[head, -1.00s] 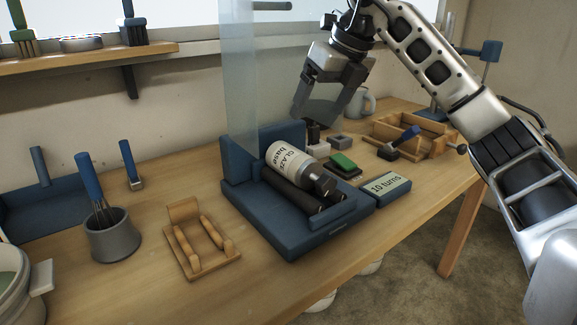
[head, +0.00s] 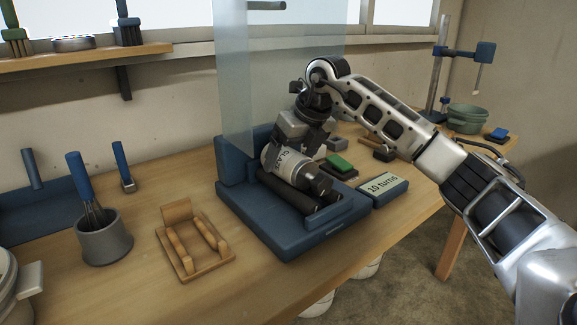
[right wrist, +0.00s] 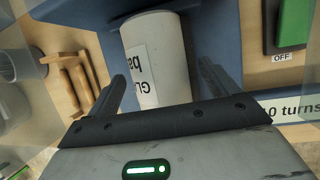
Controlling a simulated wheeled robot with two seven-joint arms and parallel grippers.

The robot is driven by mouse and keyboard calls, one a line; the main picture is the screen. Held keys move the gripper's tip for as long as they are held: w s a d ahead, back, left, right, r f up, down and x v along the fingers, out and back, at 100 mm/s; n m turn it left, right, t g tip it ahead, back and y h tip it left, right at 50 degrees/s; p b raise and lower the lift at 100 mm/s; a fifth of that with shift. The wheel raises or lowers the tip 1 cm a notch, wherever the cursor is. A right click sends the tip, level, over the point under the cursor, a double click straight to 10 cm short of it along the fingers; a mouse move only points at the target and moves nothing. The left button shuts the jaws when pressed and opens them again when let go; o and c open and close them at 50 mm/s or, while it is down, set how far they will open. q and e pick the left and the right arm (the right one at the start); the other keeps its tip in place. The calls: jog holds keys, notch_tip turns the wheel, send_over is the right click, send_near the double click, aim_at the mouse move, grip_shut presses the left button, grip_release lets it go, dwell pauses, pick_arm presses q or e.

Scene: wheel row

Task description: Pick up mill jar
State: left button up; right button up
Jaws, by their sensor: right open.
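The mill jar (head: 279,163) is a white cylinder with a printed glaze label and a dark metal end. It lies on its side on the dark rollers (head: 290,198) of the blue mill (head: 266,226). My right gripper (head: 298,145) is over the jar and covers part of it in the head view. In the right wrist view the jar (right wrist: 156,62) lies between the two spread fingers of the right gripper (right wrist: 165,88), with gaps at the sides. The right gripper is open and holds nothing. My left gripper is not in view.
A clear upright panel (head: 236,80) stands just behind and left of the mill. A green switch (head: 339,162) and a "10 turns" block (head: 382,186) are to its right. A wooden cradle (head: 194,240) and a grey brush pot (head: 104,238) stand to the left.

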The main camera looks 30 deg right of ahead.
jog(key=c, duration=1.8)
jog(key=shift+w+r, duration=0.1)
jog(key=shift+r, duration=0.1)
